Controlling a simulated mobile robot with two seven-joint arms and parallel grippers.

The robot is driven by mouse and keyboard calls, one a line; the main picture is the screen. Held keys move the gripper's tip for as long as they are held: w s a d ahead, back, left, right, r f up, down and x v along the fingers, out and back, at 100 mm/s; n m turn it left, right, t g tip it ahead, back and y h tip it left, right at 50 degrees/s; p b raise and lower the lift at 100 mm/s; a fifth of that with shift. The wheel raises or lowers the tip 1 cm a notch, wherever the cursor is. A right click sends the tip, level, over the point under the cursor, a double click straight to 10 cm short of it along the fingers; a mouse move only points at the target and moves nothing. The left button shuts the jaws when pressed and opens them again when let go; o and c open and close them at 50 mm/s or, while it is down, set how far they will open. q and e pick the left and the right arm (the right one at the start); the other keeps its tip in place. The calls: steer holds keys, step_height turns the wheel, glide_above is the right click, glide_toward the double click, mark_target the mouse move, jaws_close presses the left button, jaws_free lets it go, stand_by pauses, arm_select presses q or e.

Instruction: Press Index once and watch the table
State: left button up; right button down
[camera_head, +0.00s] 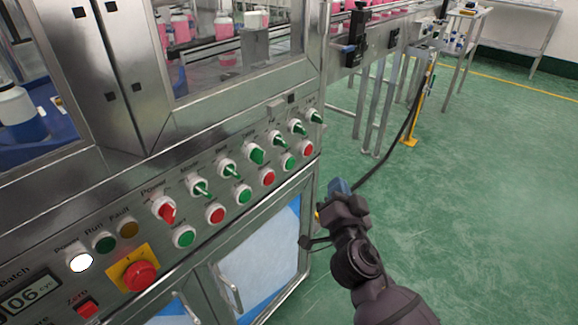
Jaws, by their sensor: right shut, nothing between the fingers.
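The control panel (130,215) runs diagonally across the machine front. Its lower row alternates green and red push buttons, among them a green one (184,236), a red one (215,213) and a red one at the right end (307,148). The small labels are too blurred to tell which is Index. Behind the left window a blue surface (60,98) shows, perhaps part of the table, with a white-topped bottle (18,108) there. My right gripper (338,186) is shut and empty, right of the panel's right end and apart from the buttons. My left gripper is out of view.
Selector knobs (202,188) stick out above the buttons. A red emergency stop (140,275) and a counter display (32,297) sit lower left. Cabinet door handles (229,292) protrude below. A conveyor with pink bottles (180,28) runs behind. Green floor (480,190) is clear at right.

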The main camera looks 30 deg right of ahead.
mark_target(290, 164)
steer(key=shift+w, duration=0.1)
steer(key=w+a, duration=0.3)
steer(key=w, duration=0.5)
stand_by(0.6)
stand_by(1.8)
steer(key=shift+w+a+b, duration=0.15)
steer(key=shift+w+b, duration=0.25)
steer(key=shift+w, duration=0.05)
